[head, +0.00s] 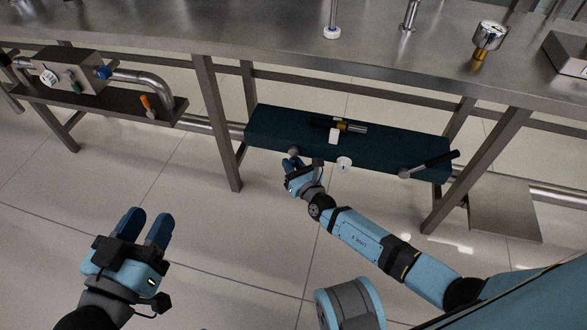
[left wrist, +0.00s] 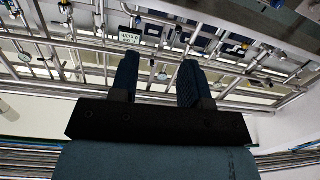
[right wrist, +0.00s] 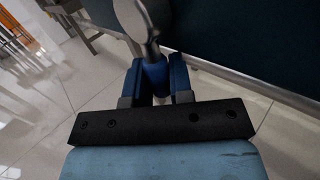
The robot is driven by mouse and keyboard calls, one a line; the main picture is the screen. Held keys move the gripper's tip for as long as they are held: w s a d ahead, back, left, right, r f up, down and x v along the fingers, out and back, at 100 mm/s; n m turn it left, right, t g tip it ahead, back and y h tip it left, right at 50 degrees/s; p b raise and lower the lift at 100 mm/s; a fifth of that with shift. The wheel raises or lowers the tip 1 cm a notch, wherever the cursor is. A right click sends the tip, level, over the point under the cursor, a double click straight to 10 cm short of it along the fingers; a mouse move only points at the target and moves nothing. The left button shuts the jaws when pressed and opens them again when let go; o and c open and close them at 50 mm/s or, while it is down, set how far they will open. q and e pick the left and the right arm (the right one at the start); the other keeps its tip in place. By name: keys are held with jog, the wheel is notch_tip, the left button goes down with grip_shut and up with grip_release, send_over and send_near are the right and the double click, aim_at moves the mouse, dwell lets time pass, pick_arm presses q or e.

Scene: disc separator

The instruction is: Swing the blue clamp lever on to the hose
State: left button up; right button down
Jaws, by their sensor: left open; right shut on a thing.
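The blue clamp lever (right wrist: 153,76) has a blue grip on a rounded metal arm in the right wrist view. My right gripper (right wrist: 158,68) is shut on the blue grip, one dark blue finger on each side. In the head view my right gripper (head: 291,164) is at the front left of a dark blue-green box, by a small metal end piece (head: 293,152); the blue grip is hidden between the fingers there. I cannot make out the hose for certain. My left gripper (head: 148,217) is open and empty above the floor, well away from the box.
The dark box (head: 275,128) sits under the steel table (head: 260,45). It carries a white round part (head: 343,163) and a black-handled lever (head: 435,163). Table legs (head: 217,125) stand either side. A shelf with pipework (head: 130,100) is at left. The floor in front is clear.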

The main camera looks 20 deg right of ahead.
jog(key=c, duration=1)
grip_release()
pick_arm(q)
jog(key=shift+w+a+r+m, duration=0.15)
jog(key=shift+r+m, duration=0.1)
jog(key=shift+m, duration=0.05)
pick_arm(e)
jog(key=shift+s, duration=0.2)
pick_arm(q)
jog(key=n+p, duration=0.1)
jog(key=s+d+n+p, duration=0.1)
jog(key=p, duration=0.1)
jog(key=shift+s+r+g+p, duration=0.2)
jog(key=shift+s+g+p, duration=0.05)
jog(key=shift+g+p, duration=0.05)
pick_arm(e)
jog(key=v, duration=1.3)
jog(key=shift+s+f, duration=0.15)
jog(key=shift+s, duration=0.05)
